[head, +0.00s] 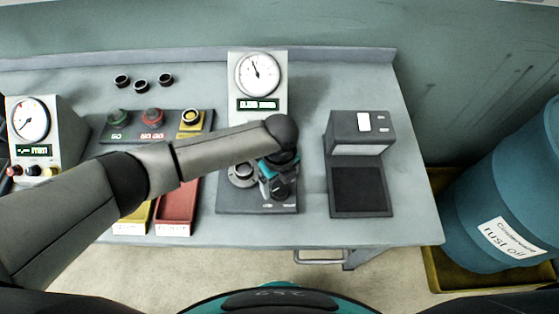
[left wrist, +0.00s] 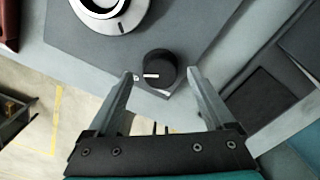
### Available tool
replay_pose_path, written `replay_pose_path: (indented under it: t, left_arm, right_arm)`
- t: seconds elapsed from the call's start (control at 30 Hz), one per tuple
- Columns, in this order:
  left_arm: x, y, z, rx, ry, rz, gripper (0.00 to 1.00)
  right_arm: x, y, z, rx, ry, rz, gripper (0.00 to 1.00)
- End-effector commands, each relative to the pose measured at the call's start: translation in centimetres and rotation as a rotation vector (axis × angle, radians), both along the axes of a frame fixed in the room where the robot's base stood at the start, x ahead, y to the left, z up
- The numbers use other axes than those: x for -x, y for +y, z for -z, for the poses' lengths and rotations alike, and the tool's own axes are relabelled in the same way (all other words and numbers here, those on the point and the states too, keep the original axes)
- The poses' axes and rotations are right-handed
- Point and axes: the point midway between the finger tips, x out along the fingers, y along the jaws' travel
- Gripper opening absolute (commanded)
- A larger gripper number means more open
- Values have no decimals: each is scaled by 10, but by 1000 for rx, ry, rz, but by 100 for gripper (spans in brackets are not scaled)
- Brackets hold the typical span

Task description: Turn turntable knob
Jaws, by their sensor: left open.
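The turntable knob (left wrist: 158,66) is black and round with a white pointer mark. It sits on the dark base plate (left wrist: 75,35) near its edge, and in the left wrist view it shows between my fingertips. My left gripper (left wrist: 160,76) is open, with one finger on each side of the knob and a visible gap to each. In the head view my left gripper (head: 279,190) is over the front right part of the grinder base, and the arm partly hides the machine. The round turntable (left wrist: 113,16) with a white ring lies beside the knob; it also shows in the head view (head: 241,180). My right gripper is not seen.
A dial gauge (head: 257,74) stands behind the turntable. A dark boxy device (head: 360,135) is to the right. Button panel (head: 150,117), red tray (head: 173,215) and another gauge box (head: 30,120) are left. A blue barrel (head: 500,195) stands right of the table.

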Motion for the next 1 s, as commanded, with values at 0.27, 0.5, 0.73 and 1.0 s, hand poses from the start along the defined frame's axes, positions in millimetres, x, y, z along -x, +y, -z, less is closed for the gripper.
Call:
replay_pose_path:
  t: [0.27, 0.5, 0.73, 1.0]
  left_arm:
    - [-2, 0, -57, 2, -5, 2, 87]
    - [-1, 0, -106, 2, -5, 3, 87]
    - [-1, 0, -130, 2, -3, 2, 87]
    - [-1, 0, -132, 0, -1, 2, 87]
  right_arm:
    - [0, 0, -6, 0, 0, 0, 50]
    - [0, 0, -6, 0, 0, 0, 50]
    - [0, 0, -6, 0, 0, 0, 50]
    - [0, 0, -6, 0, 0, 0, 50]
